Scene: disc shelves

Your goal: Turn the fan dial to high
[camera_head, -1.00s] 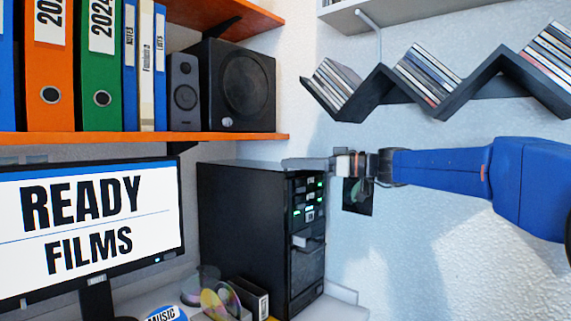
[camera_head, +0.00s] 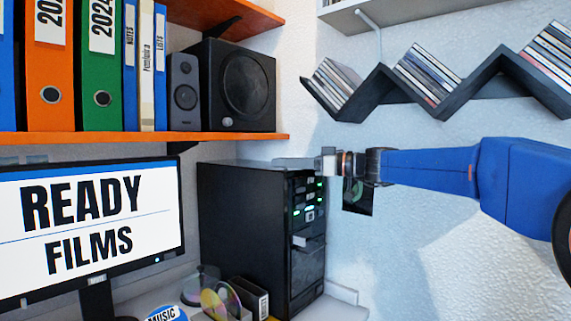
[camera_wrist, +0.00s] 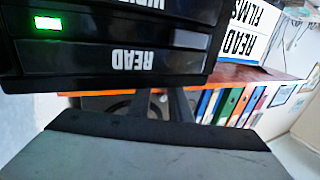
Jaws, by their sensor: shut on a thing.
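My gripper (camera_head: 322,162) is at the upper front corner of the black tower (camera_head: 245,225), beside the wall. A flat grey thing (camera_head: 295,162) extends left from the gripper, level with the tower's top. In the wrist view a grey slab with a black edge (camera_wrist: 150,155) fills the bottom, apparently the same thing. I cannot make out the fan dial for certain. A dark plate (camera_head: 350,195) with a round, greenish part is on the wall, partly hidden behind my gripper. The tower's front also shows in the wrist view (camera_wrist: 110,60), upside down, with a green light and a label.
A monitor (camera_head: 90,225) stands left of the tower. An orange shelf (camera_head: 150,138) above holds binders and speakers (camera_head: 238,85). A black zigzag shelf (camera_head: 440,108) with disc cases is above my arm.

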